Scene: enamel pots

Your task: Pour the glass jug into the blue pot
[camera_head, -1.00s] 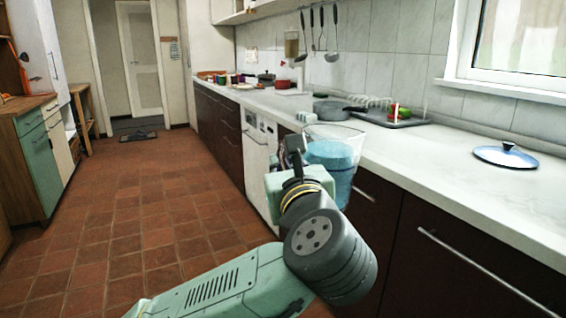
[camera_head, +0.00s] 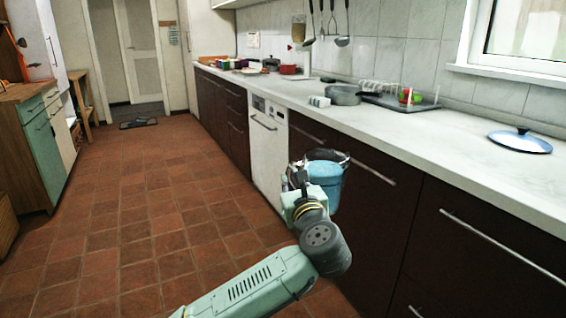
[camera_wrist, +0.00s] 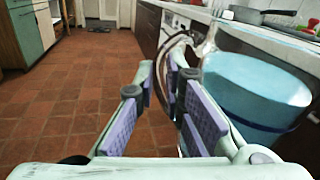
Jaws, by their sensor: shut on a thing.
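The glass jug (camera_head: 328,183), holding blue liquid, is in my gripper (camera_head: 300,178), in front of the dark cabinet doors and below the counter top. In the wrist view the jug (camera_wrist: 255,92) fills the right side, beside the fingers. The jug looks about upright. I cannot make out a blue pot; a blue lid (camera_head: 519,141) with a dark knob lies on the counter at the right.
The white counter (camera_head: 440,147) runs along the right. On it are a grey pan (camera_head: 343,95), a small white item (camera_head: 318,101), a dark tray (camera_head: 400,103) with coloured things, and a red pot (camera_head: 288,70). The tiled floor (camera_head: 150,220) is clear.

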